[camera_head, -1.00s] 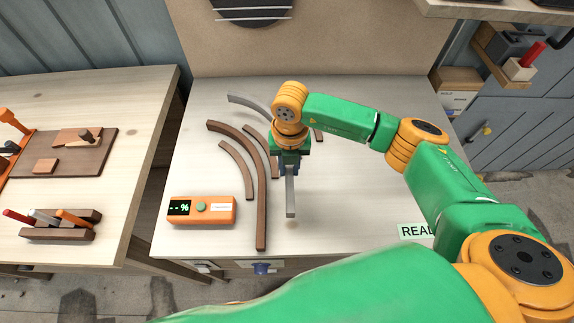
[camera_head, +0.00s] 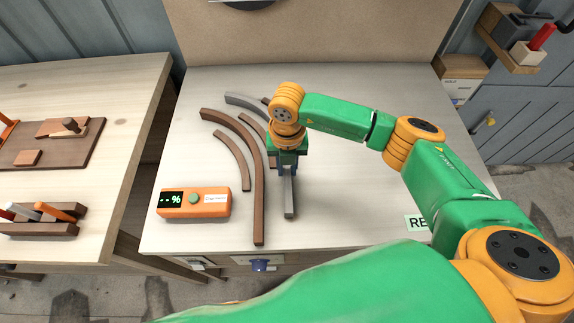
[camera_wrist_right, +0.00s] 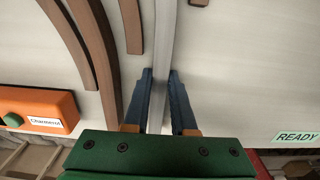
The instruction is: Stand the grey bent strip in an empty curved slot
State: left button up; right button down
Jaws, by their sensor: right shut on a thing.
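The grey bent strip (camera_head: 290,200) is in my right gripper (camera_head: 287,170), over the table right of the brown curved strips. It also shows between the two blue fingers (camera_wrist_right: 160,105) in the right wrist view, running away from me. Its near end points to the table's front edge. Several brown curved strips (camera_head: 259,190) stand side by side on the table, with curved gaps between them. A shorter brown strip (camera_head: 236,160) is inside the long one. My left gripper is not in view.
An orange box with a display (camera_head: 195,203) stands left of the brown strips. A READY label (camera_head: 414,223) lies at the front right. The table (camera_head: 350,190) is clear right of the gripper. A side table (camera_head: 80,90) with tools stands at the left.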

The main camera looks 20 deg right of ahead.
jog(key=c, duration=0.7)
grip_release()
jog(key=shift+o, duration=0.2)
